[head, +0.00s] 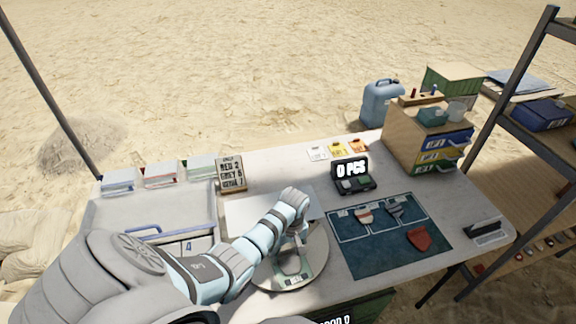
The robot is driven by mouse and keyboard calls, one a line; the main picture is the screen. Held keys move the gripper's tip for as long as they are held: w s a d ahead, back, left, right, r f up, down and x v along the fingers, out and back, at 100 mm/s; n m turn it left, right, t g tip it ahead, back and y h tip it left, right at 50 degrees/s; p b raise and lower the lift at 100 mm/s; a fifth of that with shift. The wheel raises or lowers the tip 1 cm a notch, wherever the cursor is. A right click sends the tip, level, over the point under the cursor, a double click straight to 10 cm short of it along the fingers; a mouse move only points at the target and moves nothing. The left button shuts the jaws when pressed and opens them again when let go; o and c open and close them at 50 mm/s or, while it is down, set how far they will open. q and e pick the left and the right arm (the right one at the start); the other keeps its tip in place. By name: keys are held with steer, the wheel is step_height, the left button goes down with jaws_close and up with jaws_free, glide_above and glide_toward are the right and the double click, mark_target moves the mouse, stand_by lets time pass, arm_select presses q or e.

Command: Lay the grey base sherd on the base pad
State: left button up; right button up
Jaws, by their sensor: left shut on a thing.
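My left gripper (299,237) reaches in from the left and points down over a round board (263,276) at the front of the table. It is shut on a small piece, taken to be the grey base sherd, which is mostly hidden by the fingers. A pale pad with green markings (303,277) lies on the board just below the gripper; whether the piece touches it I cannot tell. A dark blue mat (375,260) to the right holds a striped sherd (364,217), a grey-blue sherd (396,210) and a red sherd (418,239). My right gripper is not in view.
A sign (231,173) and several trays (160,175) are at the back left. A drawer cabinet (402,133) stands at the back right. A dark device (486,232) lies near the right edge.

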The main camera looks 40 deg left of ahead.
mark_target(290, 252)
arm_select(q)
steer(key=shift+f, duration=0.15)
steer(key=o, duration=1.3)
steer(key=shift+c, duration=0.2)
step_height(290, 252, up, 13)
steer(key=p, duration=0.3)
steer(key=shift+w+d+f, duration=0.2)
steer(key=shift+w+d, duration=0.05)
steer(key=shift+w, duration=0.15)
